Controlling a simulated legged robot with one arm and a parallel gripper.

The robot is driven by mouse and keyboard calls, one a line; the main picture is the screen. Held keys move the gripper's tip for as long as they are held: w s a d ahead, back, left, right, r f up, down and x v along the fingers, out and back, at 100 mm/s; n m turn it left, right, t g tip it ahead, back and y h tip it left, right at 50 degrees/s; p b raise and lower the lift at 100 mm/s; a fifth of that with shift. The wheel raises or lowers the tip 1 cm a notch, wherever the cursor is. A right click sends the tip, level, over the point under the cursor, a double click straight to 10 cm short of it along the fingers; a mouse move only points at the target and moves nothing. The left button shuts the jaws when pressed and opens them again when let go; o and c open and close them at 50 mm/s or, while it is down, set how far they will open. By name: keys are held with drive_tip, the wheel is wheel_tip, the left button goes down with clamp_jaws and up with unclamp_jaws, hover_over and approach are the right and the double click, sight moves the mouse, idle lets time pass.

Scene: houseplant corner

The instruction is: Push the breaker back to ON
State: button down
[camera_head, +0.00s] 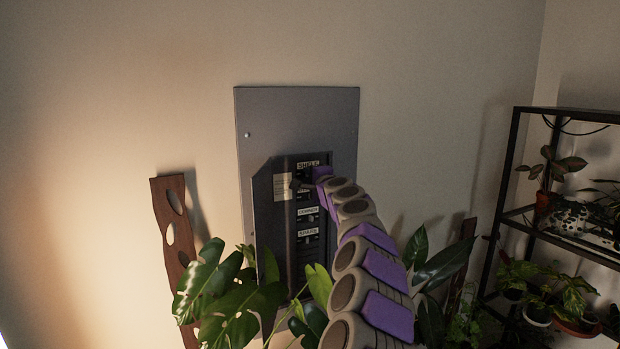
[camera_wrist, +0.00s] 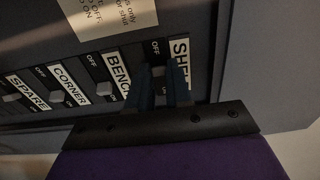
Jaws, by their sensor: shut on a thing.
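The breaker panel (camera_head: 298,105) is a grey plate on the wall with its door (camera_head: 268,215) open to the left. The SHELF label (camera_head: 314,164) is at the top of its dark breaker column, and it also shows in the wrist view (camera_wrist: 180,58). My gripper (camera_head: 310,184) reaches in just below this label. In the wrist view its narrow dark fingers (camera_wrist: 166,84) are shut on the SHELF breaker's handle, below the OFF mark (camera_wrist: 155,47). The fingers cover most of the handle, so I cannot tell its position.
Neighbouring breakers have BENCH (camera_wrist: 118,74), CORNER (camera_wrist: 70,83) and SPARE (camera_wrist: 27,92) labels, close beside my fingers. Leafy plants (camera_head: 235,300) stand below the panel. A wooden board (camera_head: 172,240) leans at left. A black plant shelf (camera_head: 575,245) stands at right.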

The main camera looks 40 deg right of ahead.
drive_tip(key=shift+d+f+y, duration=0.15)
drive_tip(key=shift+f+y, duration=0.1)
drive_tip(key=shift+y, duration=0.05)
drive_tip(key=n+y+p, duration=0.1)
drive_tip(key=y+p, duration=0.1)
drive_tip(key=p, duration=0.1)
drive_tip(key=d+n+y+p, duration=0.1)
drive_tip(key=n+y+p, duration=0.1)
drive_tip(key=y+p, duration=0.1)
drive_tip(key=n+y+p, duration=0.2)
drive_tip(key=p, duration=0.2)
drive_tip(key=shift+s+d, duration=0.25)
drive_tip(key=shift+d, duration=0.1)
drive_tip(key=shift+f+n+y+p, duration=0.15)
drive_tip(key=shift+n+y+p, duration=0.3)
drive_tip(key=shift+y, duration=0.25)
drive_tip(key=c, duration=1.3)
unclamp_jaws()
drive_tip(key=shift+c, duration=0.2)
drive_tip(key=o, duration=0.3)
drive_tip(key=shift+d+r, duration=0.1)
drive_tip(key=shift+r, duration=0.1)
drive_tip(key=b+v, duration=0.3)
drive_tip(key=v, duration=1.4)
drive_tip(key=shift+d+f, duration=0.15)
drive_tip(key=shift+d, duration=0.05)
